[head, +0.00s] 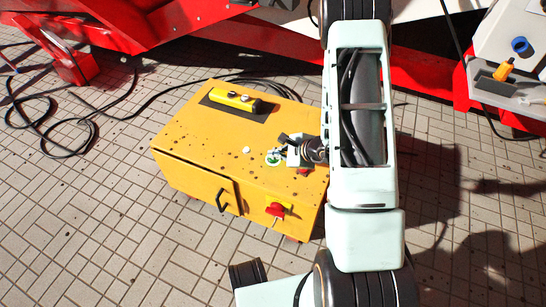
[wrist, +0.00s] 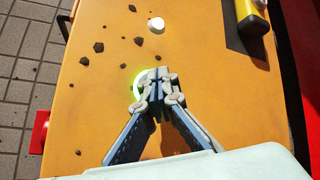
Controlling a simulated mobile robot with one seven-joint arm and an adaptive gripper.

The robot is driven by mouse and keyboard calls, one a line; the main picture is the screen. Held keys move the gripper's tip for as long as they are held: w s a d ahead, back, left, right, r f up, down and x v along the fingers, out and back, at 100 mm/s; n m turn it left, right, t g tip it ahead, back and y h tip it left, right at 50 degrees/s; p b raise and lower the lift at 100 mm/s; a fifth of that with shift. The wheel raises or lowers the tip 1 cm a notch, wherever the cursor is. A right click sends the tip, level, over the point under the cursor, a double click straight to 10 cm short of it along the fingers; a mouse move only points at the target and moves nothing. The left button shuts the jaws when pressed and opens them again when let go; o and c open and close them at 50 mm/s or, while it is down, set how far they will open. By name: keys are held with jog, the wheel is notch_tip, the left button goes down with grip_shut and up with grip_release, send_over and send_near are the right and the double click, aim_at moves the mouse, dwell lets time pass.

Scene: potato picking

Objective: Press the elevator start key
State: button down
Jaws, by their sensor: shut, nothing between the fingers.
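A yellow-orange control box (head: 190,140) stands on the tiled floor; its top also fills much of the wrist view (wrist: 230,110). On its top is a round key with a glowing green ring (head: 272,159); the green ring also shows in the wrist view (wrist: 137,88), partly hidden behind my fingers. My gripper (head: 284,153) is shut and empty, with its fingertips (wrist: 157,76) over or right beside the green-ringed key. I cannot tell whether they touch it. A plain white key (head: 246,150) sits beside it, clear of my fingers in the wrist view (wrist: 156,25).
A yellow handheld controller (head: 235,101) lies on a dark patch on the box top. A red rotary switch (head: 275,210) and a black handle (head: 224,201) are on the box front. Black cables (head: 105,125) cross the floor at left. Red machinery (head: 130,25) stands behind.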

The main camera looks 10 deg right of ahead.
jog(key=shift+r, duration=0.75)
jog(key=shift+r, duration=0.1)
jog(key=shift+r+p, duration=1.5)
jog(key=shift+r, duration=0.9)
